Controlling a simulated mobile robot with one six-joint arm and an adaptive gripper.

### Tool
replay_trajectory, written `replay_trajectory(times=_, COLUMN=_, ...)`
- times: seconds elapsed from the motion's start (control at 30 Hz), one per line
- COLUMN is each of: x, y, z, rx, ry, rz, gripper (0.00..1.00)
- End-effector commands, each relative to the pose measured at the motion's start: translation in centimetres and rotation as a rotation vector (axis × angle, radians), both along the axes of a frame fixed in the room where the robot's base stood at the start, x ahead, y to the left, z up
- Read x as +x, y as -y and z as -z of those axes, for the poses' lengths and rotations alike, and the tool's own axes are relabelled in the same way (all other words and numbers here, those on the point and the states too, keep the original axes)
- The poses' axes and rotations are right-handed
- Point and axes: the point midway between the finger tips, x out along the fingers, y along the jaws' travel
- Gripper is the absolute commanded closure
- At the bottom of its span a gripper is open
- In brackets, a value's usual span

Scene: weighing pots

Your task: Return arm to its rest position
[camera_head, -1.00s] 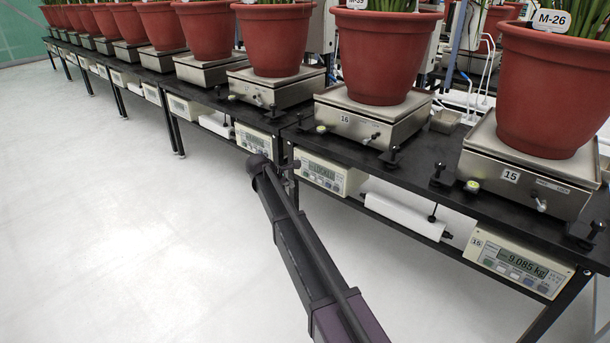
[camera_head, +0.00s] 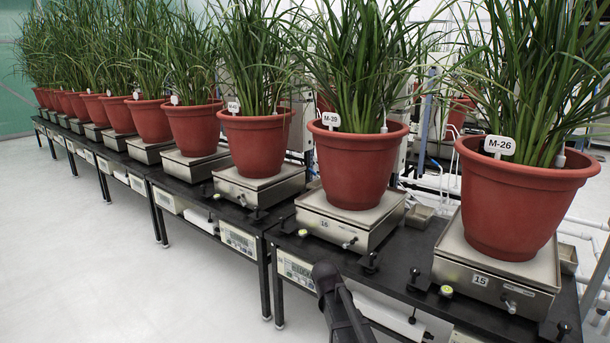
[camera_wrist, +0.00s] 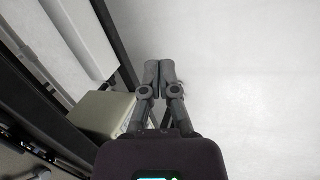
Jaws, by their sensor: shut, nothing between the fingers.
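My gripper shows in the wrist view (camera_wrist: 160,72) with its two grey fingers closed together and nothing between them. It is over the pale floor, just beside the edge of the bench frame. In the head view, part of my dark arm (camera_head: 343,305) rises at the bottom, in front of the bench and below the scale marked 16. My fingertips cannot be made out in the head view.
A long black bench (camera_head: 405,262) carries a row of steel scales (camera_head: 490,275) with red pots (camera_head: 515,200) of tall grassy plants. Display units (camera_head: 297,270) sit under its front edge. A beige box (camera_wrist: 100,113) lies close left of my gripper. The floor (camera_head: 130,260) at left is clear.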

Motion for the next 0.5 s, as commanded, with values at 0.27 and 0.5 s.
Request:
replay_trajectory(times=0.27, x=-10.5, y=4.7, z=-4.8, rx=0.183, ry=-0.021, rz=0.371, gripper=1.0)
replay_trajectory(times=0.5, x=-16.2, y=6.3, z=-7.3, rx=0.289, ry=-0.044, rz=0.602, gripper=1.0)
